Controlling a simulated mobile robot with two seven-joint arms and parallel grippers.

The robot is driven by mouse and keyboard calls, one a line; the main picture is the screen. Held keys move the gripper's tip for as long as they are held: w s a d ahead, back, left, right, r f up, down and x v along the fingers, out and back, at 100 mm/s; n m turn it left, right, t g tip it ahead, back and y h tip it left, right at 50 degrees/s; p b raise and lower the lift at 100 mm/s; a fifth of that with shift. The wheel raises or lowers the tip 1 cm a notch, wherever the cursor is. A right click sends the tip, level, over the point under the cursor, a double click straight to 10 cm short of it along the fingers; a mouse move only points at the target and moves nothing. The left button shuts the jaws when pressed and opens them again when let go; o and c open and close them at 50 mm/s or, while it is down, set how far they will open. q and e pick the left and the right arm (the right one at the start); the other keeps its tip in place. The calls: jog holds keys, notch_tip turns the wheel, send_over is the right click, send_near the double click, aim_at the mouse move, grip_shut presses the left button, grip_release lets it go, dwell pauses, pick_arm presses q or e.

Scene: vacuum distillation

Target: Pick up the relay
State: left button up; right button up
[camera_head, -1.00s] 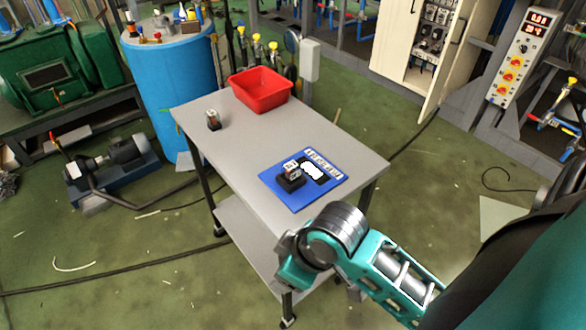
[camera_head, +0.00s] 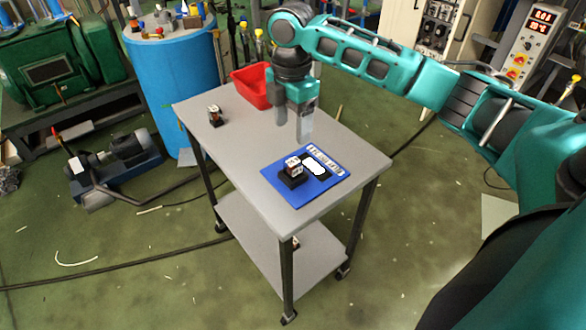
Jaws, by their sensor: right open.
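A small relay (camera_head: 215,115) with a clear casing and dark base stands alone on the grey cart top near its left edge. A second relay (camera_head: 293,166) sits on a black socket on the blue board (camera_head: 318,184) near the cart's front. My right gripper (camera_head: 292,126) points down above the cart, between the red bin and the blue board, to the right of the lone relay. Its fingers are apart with nothing between them. My left gripper is not in view.
A red bin (camera_head: 250,86) stands at the back of the cart (camera_head: 235,150), partly hidden by my right gripper. A white patch and a pale labelled strip lie on the blue board. The cart top between lone relay and board is clear. A blue drum (camera_head: 172,90) stands behind left.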

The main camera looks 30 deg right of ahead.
aim_at(293, 161)
notch_tip(293, 161, down, 8)
jog(key=shift+w+d+r+b, duration=0.1)
jog(key=shift+d+r+b, duration=0.1)
jog(key=shift+b, duration=0.3)
notch_tip(293, 161, down, 5)
jog(key=shift+w+d+b, duration=0.1)
jog(key=shift+w+b, duration=0.05)
jog(key=shift+b, duration=0.15)
jog(key=shift+c, duration=0.2)
jog(key=c, duration=1.1)
jog(key=shift+r, duration=0.15)
